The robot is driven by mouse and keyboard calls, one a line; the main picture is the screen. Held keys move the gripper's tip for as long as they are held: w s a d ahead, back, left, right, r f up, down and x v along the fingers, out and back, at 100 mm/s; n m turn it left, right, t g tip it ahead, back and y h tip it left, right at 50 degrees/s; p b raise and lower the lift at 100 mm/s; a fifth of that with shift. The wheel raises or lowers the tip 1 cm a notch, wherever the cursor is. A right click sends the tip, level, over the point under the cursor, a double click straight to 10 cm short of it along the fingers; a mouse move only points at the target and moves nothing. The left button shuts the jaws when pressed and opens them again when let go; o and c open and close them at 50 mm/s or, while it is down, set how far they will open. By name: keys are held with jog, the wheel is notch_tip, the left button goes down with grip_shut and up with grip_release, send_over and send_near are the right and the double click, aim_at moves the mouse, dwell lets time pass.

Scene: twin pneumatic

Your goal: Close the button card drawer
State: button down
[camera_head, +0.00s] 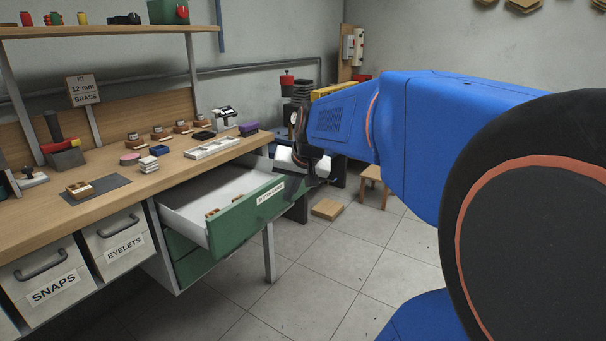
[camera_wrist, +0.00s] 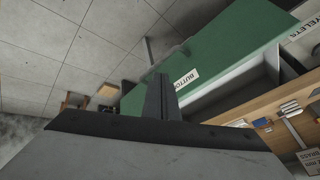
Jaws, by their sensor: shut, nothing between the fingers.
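The button card drawer (camera_head: 246,217) is a green-fronted drawer with a white label, pulled out from under the wooden workbench. Its pale inside shows, with a few small brown pieces in it. My gripper (camera_head: 318,179) is at the far right end of the drawer front, by its upper edge. In the wrist view the shut fingers (camera_wrist: 160,97) lie in front of the green drawer front (camera_wrist: 215,62), beside its label. I cannot tell whether the fingers touch the front.
The workbench (camera_head: 125,187) carries small tools, a white tray (camera_head: 212,148) and a dark mat. Below it are bins labelled SNAPS (camera_head: 45,285) and EYELETS (camera_head: 118,240). Another green drawer (camera_head: 193,265) sits closed below. A wooden stool (camera_head: 374,178) and flat brown box (camera_head: 327,209) stand on the tiled floor.

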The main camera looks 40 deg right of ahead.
aim_at(263, 158)
jog(key=w+d+r+m+h, duration=0.1)
jog(key=w+d+m, duration=0.15)
jog(key=d, duration=0.85)
jog(key=w+d+m+h, duration=0.1)
jog(key=w+d+m, duration=0.15)
jog(key=d, duration=0.75)
jog(key=w+d+f, duration=0.1)
jog(key=w+f, duration=0.6)
jog(key=w, duration=0.1)
jog(key=shift+w+d+f+m+t, duration=0.25)
jog(key=shift+w+m+t, duration=0.05)
jog(key=w+a, duration=0.2)
jog(key=w, duration=0.5)
jog(key=w+a, duration=0.2)
jog(key=w, duration=0.5)
jog(key=w+a, duration=0.2)
jog(key=w, duration=0.6)
jog(key=shift+a, duration=0.2)
jog(key=shift+w+a, duration=0.15)
jog(key=shift+w, duration=0.45)
jog(key=shift+w+a+r, duration=0.1)
jog(key=shift+w, duration=0.1)
